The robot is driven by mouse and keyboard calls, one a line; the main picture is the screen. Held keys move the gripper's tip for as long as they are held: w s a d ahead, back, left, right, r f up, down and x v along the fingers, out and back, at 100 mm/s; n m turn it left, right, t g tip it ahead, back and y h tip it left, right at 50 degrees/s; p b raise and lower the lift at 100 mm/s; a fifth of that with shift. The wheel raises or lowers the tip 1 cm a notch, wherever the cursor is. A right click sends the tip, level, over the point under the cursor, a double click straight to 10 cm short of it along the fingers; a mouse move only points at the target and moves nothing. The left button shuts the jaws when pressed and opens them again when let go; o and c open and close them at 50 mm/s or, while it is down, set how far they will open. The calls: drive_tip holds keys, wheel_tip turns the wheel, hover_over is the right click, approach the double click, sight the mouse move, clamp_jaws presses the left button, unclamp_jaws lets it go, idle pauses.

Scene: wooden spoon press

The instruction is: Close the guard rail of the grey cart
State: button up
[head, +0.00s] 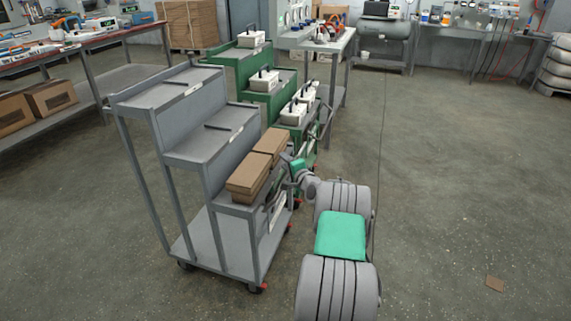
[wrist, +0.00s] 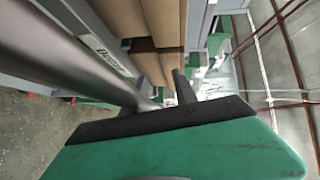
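The grey cart (head: 218,233) stands left of centre in the head view, with stepped shelves and brown boxes (head: 257,165) on its lowest step. My gripper (head: 284,180) is at the right-hand end of that step, close to the boxes; its fingers are small and partly hidden there. In the wrist view a thick grey bar (wrist: 75,60), likely the guard rail, runs diagonally from upper left to my gripper. One dark finger (wrist: 184,86) shows just right of the bar's end; the other is not visible. I cannot tell whether the bar is gripped.
A green cart (head: 233,56) with white cases stands directly behind the grey cart. A workbench (head: 97,38) is at the left, and a table (head: 316,42) is behind.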

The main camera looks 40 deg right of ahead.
drive_tip(key=p+v, duration=0.2)
drive_tip(key=v, duration=0.6)
drive_tip(key=f+v, duration=0.1)
drive_tip(key=v, duration=0.7)
drive_tip(key=shift+s+f, duration=0.35)
drive_tip(key=shift+s, duration=0.1)
drive_tip(key=shift+a, duration=0.1)
idle(0.6)
